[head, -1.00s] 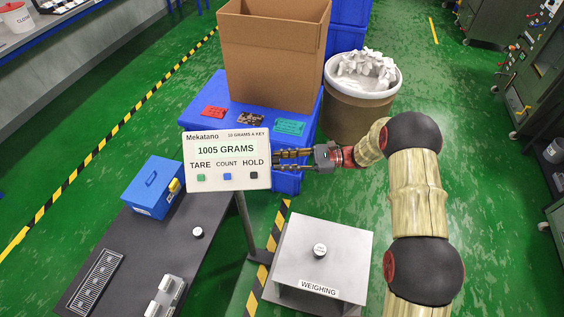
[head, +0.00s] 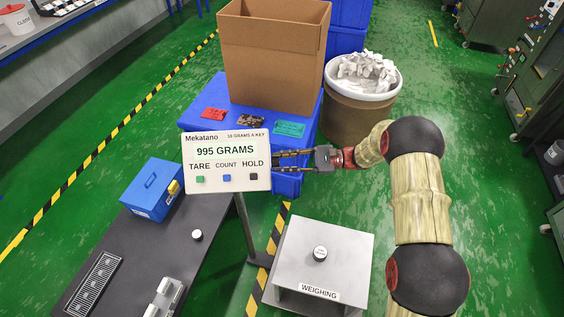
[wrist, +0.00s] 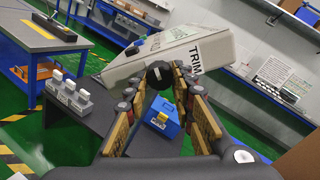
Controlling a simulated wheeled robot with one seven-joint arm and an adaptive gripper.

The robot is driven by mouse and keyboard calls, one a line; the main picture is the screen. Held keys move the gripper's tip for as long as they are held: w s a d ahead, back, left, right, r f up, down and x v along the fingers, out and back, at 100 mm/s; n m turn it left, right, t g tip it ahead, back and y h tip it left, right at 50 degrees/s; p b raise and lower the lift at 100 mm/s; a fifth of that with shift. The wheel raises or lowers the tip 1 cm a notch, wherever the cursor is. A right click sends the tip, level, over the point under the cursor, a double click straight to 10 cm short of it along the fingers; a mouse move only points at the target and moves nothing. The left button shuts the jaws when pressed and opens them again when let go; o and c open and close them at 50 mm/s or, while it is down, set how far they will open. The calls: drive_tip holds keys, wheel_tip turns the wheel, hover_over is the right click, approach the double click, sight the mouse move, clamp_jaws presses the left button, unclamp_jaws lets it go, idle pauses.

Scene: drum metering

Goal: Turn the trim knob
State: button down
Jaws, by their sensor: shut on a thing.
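The trim knob (wrist: 158,74) is a black round knob with a pale mark on the side of the scale's display box, beside a TRIM label (wrist: 195,58). My gripper (wrist: 166,86) is shut on the knob in the wrist view. In the head view my gripper (head: 290,160) reaches the right edge of the display (head: 226,180), which hides the knob and fingertips. The display reads 995 GRAMS above TARE, COUNT and HOLD keys.
A blue box (head: 150,190) stands on the dark bench (head: 150,240) at left. A drum (head: 350,110) of white pieces stands behind my arm. Green floor is open at right.

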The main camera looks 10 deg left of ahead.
drive_tip(key=c, duration=1.5)
unclamp_jaws()
drive_tip(key=v, duration=1.2)
drive_tip(key=shift+w, duration=0.1)
